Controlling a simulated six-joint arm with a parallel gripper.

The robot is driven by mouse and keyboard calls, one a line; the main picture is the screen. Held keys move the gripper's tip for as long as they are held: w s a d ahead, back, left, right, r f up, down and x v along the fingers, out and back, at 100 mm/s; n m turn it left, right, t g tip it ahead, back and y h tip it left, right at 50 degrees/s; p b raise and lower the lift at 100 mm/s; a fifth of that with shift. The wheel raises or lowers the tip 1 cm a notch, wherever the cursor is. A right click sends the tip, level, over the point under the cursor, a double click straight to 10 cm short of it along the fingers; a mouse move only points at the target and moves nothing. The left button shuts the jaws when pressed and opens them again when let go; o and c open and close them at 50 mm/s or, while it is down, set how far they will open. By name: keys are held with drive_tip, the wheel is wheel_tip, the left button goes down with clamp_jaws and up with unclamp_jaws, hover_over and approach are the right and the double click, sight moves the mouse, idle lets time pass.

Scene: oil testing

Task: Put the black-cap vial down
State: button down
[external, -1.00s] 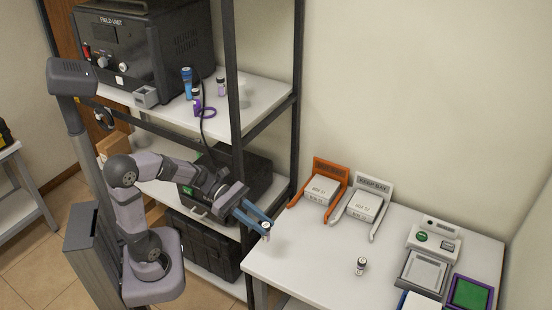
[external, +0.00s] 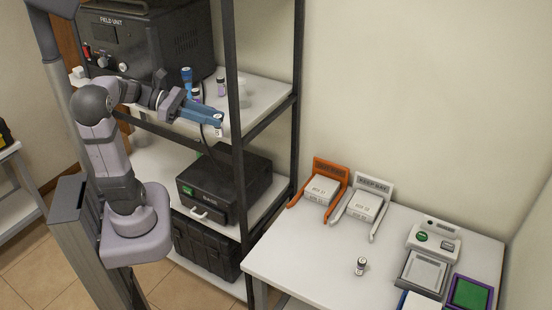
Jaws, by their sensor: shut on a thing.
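My gripper (external: 217,119), with blue fingers, is shut on a small vial with a pale label (external: 219,131). I take it to be the black-cap vial, but its cap is mostly hidden by the fingers. The vial hangs roughly upright, in the picture in front of the upper shelf's front edge; I cannot tell its exact distance from the shelf. Another small vial (external: 361,266) stands upright on the white table.
A black rack post (external: 234,120) stands close to my gripper. The white table (external: 310,245) has trays, an instrument and open space.

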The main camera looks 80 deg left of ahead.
drive_tip(key=s+a+r+n+t+y+p, duration=0.1)
drive_tip(key=s+a+r+n+y+p, duration=0.15)
drive_tip(key=a+r, duration=0.2)
drive_tip(key=s+a+r+n+y+p, duration=0.2)
drive_tip(key=a+r+y+p, duration=0.1)
drive_tip(key=a, duration=0.3)
drive_tip(key=w+a+f+n+y+b, duration=0.1)
drive_tip(key=a+f+b, duration=0.1)
drive_tip(key=a, duration=0.2)
drive_tip(key=w+a+f+n+y+b, duration=0.1)
drive_tip(key=w+a+f+y+b, duration=0.1)
drive_tip(key=a+f, duration=0.1)
drive_tip(key=w+a+f+n+g+y+b, duration=0.1)
drive_tip(key=a+f+n+y+b, duration=0.1)
drive_tip(key=a, duration=0.3)
drive_tip(key=shift+w+a+f+b, duration=0.25)
drive_tip(key=shift+w+f+b, duration=0.15)
drive_tip(key=shift+f, duration=0.05)
drive_tip(key=w+a+r+n+g+y+b, duration=0.1)
drive_tip(key=a+r+n+y+b, duration=0.1)
drive_tip(key=a+r, duration=0.5)
drive_tip(key=shift+y+b, duration=0.45)
drive_tip(key=shift+b, duration=0.15)
drive_tip(key=shift+n, duration=0.25)
drive_tip(key=shift+f, duration=5)
drive_tip(key=shift+f, duration=0.1)
